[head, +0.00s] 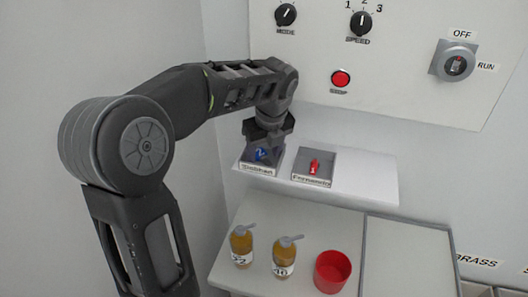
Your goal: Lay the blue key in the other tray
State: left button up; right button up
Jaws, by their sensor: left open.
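The blue key (261,155) lies in the left tray (259,171) on a white shelf. My left gripper (266,146) is open, right above that tray and close over the blue key, partly hiding it. I cannot tell whether the fingers touch the key. The right tray (323,156) stands beside it and holds a red key (314,167). Both trays have front labels, too small to read surely. My right gripper is not in view.
The shelf (370,176) is bare right of the trays. Below stand two amber bottles (241,247) (284,258) with grey tops and a red cup (332,271). Above is a white panel (415,70) with knobs, a red button (340,78) and an OFF/RUN switch (455,64).

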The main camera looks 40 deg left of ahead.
pick_arm(q)
jog(key=shift+r, duration=0.3)
jog(key=shift+d+r, duration=0.1)
jog(key=shift+r, duration=0.15)
jog(key=p+v, duration=0.2)
jog(key=v, duration=0.9)
jog(key=shift+r, duration=0.15)
jog(key=shift+s, duration=0.1)
